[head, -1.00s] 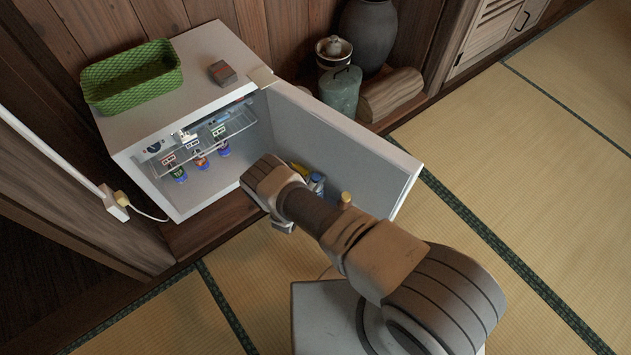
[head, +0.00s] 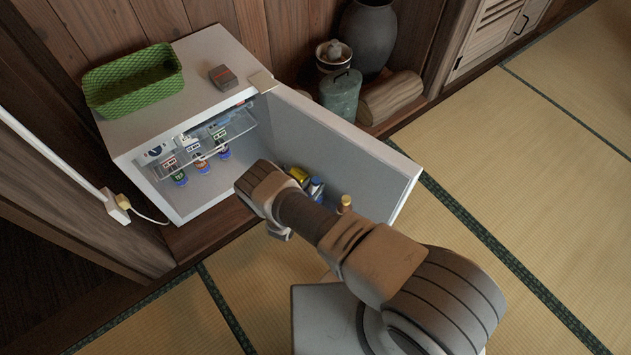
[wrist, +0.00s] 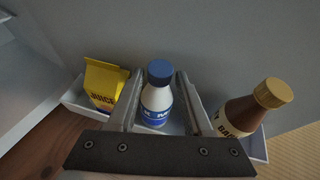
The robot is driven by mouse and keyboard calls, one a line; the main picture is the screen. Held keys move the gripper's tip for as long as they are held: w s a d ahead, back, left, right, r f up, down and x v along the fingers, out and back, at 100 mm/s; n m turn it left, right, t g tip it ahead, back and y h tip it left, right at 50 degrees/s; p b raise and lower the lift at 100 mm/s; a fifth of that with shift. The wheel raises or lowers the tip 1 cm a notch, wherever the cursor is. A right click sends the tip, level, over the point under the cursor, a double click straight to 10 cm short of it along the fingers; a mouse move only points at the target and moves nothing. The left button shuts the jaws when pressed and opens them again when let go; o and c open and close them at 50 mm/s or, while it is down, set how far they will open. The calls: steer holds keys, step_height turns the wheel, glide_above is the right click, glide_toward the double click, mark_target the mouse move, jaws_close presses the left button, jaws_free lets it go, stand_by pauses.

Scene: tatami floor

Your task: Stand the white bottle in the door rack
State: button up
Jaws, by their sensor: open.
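The white bottle (wrist: 157,101) has a blue cap and a blue label. In the wrist view it stands upright in the white door rack (wrist: 75,97), between a yellow juice carton (wrist: 103,84) and a brown bottle with a gold cap (wrist: 249,106). My gripper (wrist: 160,80) is open, with one finger on each side of the bottle in the picture and gaps showing beside it. In the head view my gripper (head: 279,232) is by the open fridge door (head: 345,150), and my arm hides most of the rack.
A green basket (head: 133,78) and a small block (head: 223,76) sit on top. Jars and a log (head: 390,95) stand behind the door. Tatami lies clear at right.

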steer(key=p+v, duration=0.3)
steer(key=v, duration=0.7)
steer(key=w+r+m+g+h, duration=0.2)
steer(key=w+r+m, duration=0.2)
steer(key=r, duration=0.4)
steer(key=w+r+m+g+h, duration=0.1)
steer(key=w+r+m, duration=0.2)
steer(key=r, duration=0.6)
steer(key=d+r+m+g, duration=0.3)
steer(key=d+r+m, duration=0.15)
steer(key=r, duration=0.65)
steer(key=d+r+m+g, duration=0.2)
steer(key=d+r+m, duration=0.25)
steer(key=r, duration=0.55)
steer(key=s+d+r+m+g+y, duration=0.1)
steer(key=s+d+r+m+y, duration=0.25)
steer(key=r, duration=0.55)
steer(key=s+d+r+m+g+y, duration=0.1)
steer(key=s+d+r+m, duration=0.25)
steer(key=s+r, duration=0.35)
steer(key=s+r+m+t+y, duration=0.3)
steer(key=s+r+m+y, duration=0.2)
steer(key=s, duration=0.9)
step_height(320, 180, up, 4)
steer(key=shift+r+m+t, duration=0.2)
steer(key=shift+m+t, duration=0.2)
steer(key=shift+m, duration=0.7)
